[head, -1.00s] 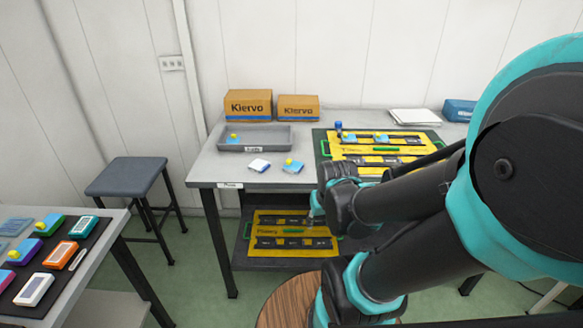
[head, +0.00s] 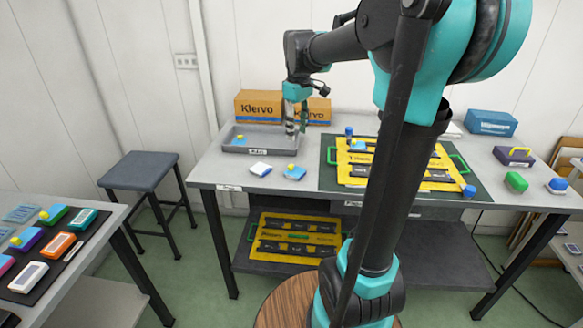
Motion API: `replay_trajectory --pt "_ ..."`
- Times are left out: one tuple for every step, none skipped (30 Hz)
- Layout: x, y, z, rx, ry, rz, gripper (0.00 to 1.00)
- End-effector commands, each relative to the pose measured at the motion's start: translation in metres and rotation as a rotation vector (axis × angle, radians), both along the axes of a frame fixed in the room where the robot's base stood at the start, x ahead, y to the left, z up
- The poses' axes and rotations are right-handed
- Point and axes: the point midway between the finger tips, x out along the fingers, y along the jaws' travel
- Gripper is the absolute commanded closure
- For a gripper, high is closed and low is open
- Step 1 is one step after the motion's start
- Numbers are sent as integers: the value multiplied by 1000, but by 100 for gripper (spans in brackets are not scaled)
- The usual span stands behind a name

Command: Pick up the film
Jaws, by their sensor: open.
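No object is clearly marked as the film. Thin pale-blue sheets (head: 20,213) lie flat at the back of the left table and look most film-like. On the main desk, a white pad with a blue edge (head: 260,169) and a blue pad with a yellow knob (head: 294,173) lie in front of the grey tray (head: 222,146). Another blue piece with a yellow knob (head: 240,140) lies in the tray. My gripper (head: 294,132) points down over the tray's right end, open, with nothing visible in it. Its fingertips are small and contact with the tray cannot be told.
Two Kiervo boxes (head: 258,104) stand behind the tray. A yellow board (head: 355,172) lies on a dark mat to the right, partly hidden by my arm. Another yellow board (head: 298,250) is on the lower shelf. A stool (head: 140,168) stands left of the desk.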

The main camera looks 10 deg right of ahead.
Motion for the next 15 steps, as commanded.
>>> replay_trajectory --pt "9 2 12 -3 16 37 57" --pt "12 3 17 -4 25 56 57" --pt "15 4 23 -4 34 76 57" --pt "17 4 25 -5 39 86 57" --pt "18 5 27 -5 42 94 57" --pt "19 5 26 -5 44 102 57" --pt "19 5 24 -5 46 105 57" --pt "19 5 21 -5 47 106 57" --pt "19 5 16 -5 47 106 57" --pt "19 5 10 -6 47 106 57" --pt "19 5 5 -5 46 105 57" --pt "19 5 -3 -5 46 105 57" --pt "19 5 -9 -5 46 105 57" --pt "19 5 -16 -5 46 105 57" --pt "19 5 -23 -5 46 104 57"
